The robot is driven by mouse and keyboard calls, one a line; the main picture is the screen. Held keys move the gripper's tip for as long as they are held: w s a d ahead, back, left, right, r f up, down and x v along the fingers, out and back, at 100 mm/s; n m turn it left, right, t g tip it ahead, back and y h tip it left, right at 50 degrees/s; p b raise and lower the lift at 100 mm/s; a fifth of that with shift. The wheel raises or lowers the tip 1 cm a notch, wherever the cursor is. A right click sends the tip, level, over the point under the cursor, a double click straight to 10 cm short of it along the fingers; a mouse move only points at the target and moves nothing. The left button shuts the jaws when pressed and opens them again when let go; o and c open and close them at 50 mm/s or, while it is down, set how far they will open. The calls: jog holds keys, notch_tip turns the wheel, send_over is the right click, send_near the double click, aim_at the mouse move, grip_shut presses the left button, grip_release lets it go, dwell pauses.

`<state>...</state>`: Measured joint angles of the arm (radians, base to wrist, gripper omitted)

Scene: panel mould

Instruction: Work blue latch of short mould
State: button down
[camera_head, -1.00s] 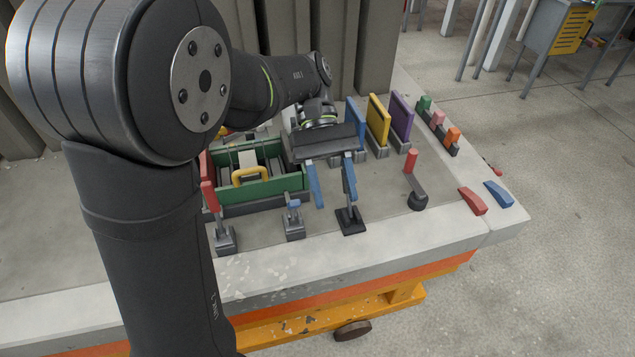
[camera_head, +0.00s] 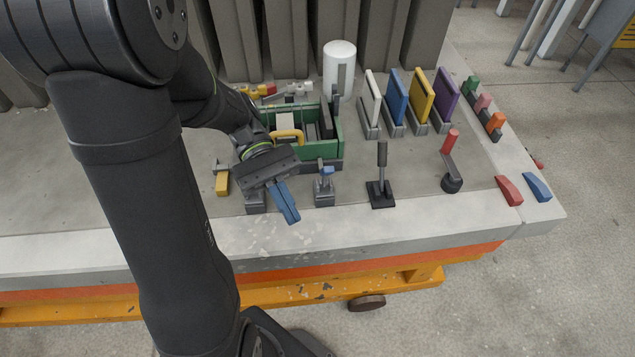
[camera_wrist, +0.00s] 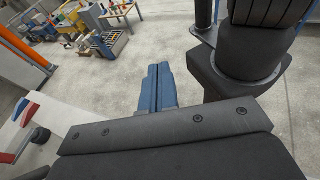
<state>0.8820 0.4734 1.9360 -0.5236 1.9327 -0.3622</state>
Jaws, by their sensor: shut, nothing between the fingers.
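The blue latch (camera_head: 326,172) stands on a small grey block (camera_head: 324,194) near the table's front, before the green mould (camera_head: 328,152). The mould is an open box with a yellow handle (camera_head: 288,136) and grey parts inside. My gripper (camera_head: 292,218) is shut and empty, its two blue fingers together and pointing down towards the front edge. It is left of the blue latch and apart from it. Another grey latch base (camera_head: 256,204) shows partly beneath my gripper, its upper part hidden. The wrist view shows the closed fingers (camera_wrist: 157,84) over the floor; no latch is visible there.
Right of the latch stand a black upright lever (camera_head: 381,178) and a red-handled crank (camera_head: 450,150). Behind are a white cylinder (camera_head: 338,66) and several coloured panels in slots. Red (camera_head: 509,190) and blue (camera_head: 537,187) wedges lie at the right edge. Bare tabletop lies at left.

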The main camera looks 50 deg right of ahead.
aim_at(326, 178)
jog(key=w+f+n+t+h, duration=0.25)
jog(key=f+n+h, duration=0.35)
jog(key=n+h, duration=0.65)
jog(key=w+f+n+t+h, duration=0.1)
jog(key=w+f+n+h, duration=0.3)
jog(key=n+h, duration=0.8)
jog(key=s+d+r+n+y, duration=0.1)
jog(key=s+d, duration=0.1)
jog(key=d, duration=0.3)
jog(key=s+d+r+n+y, duration=0.1)
jog(key=s+d, duration=0.1)
jog(key=d, duration=0.3)
jog(key=shift+d+r+y, duration=0.25)
jog(key=shift+d+y, duration=0.1)
jog(key=shift+n, duration=0.25)
